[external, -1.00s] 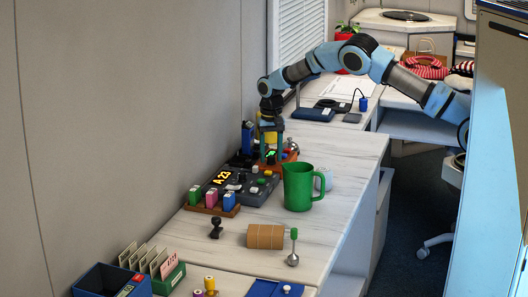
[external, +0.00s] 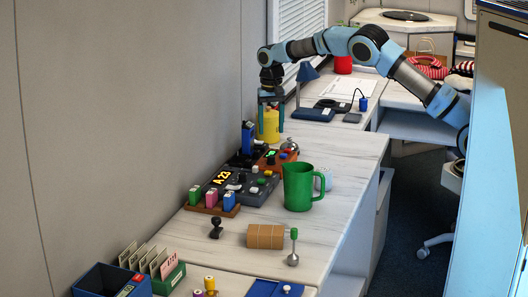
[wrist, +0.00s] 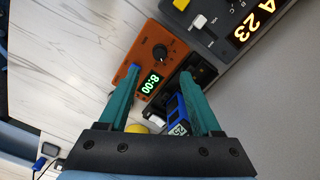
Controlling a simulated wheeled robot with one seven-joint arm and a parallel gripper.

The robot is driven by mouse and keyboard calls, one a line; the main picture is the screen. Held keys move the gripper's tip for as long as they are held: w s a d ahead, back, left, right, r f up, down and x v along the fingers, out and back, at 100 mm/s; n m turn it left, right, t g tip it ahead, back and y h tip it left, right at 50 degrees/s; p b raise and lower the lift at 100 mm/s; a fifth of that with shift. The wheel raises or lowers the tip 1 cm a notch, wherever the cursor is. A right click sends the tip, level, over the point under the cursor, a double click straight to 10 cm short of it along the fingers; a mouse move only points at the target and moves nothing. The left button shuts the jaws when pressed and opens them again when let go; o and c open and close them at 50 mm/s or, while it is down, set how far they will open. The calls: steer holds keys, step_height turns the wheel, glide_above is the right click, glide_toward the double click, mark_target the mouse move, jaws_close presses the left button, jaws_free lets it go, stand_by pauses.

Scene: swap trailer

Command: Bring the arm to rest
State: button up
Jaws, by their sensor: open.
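My gripper (external: 270,128) hangs fingers-down above the back of the long counter, near the wall. Its two teal fingers (wrist: 160,72) are apart in the wrist view, with nothing held between them. An orange box (wrist: 152,60) with a green 8:00 display and a black knob shows past the fingers. A blue handset (wrist: 178,122) stands in a black holder by the right finger, partly covered by it. In the external view a yellow container (external: 269,122) shows behind the fingers. My arm reaches in from the right, its elbow bent high.
A grey console (external: 245,187) showing A 23, a green mug (external: 299,187) and a bell (external: 290,146) stand on the counter. A blue lamp (external: 307,75) stands beyond my gripper.

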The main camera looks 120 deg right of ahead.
steer(key=shift+r, duration=0.5)
steer(key=w+a+r+n, duration=0.1)
steer(key=w+a+n, duration=0.2)
steer(key=a, duration=0.7)
steer(key=w+a+n, duration=0.2)
steer(key=a+n, duration=0.1)
steer(key=a, duration=0.6)
steer(key=w+a+r+n, duration=0.1)
steer(key=w+a+n, duration=0.2)
steer(key=a, duration=0.7)
steer(key=s+a+f+n, duration=0.1)
steer(key=s+a+n, duration=0.4)
steer(key=a, duration=0.8)
steer(key=s+a+f+n+t+p, duration=0.1)
steer(key=s+a+n, duration=0.5)
steer(key=a, duration=0.7)
steer(key=s, duration=0.2)
steer(key=shift+s+f+t, duration=0.15)
steer(key=shift+s+t, duration=0.15)
steer(key=shift+s, duration=0.1)
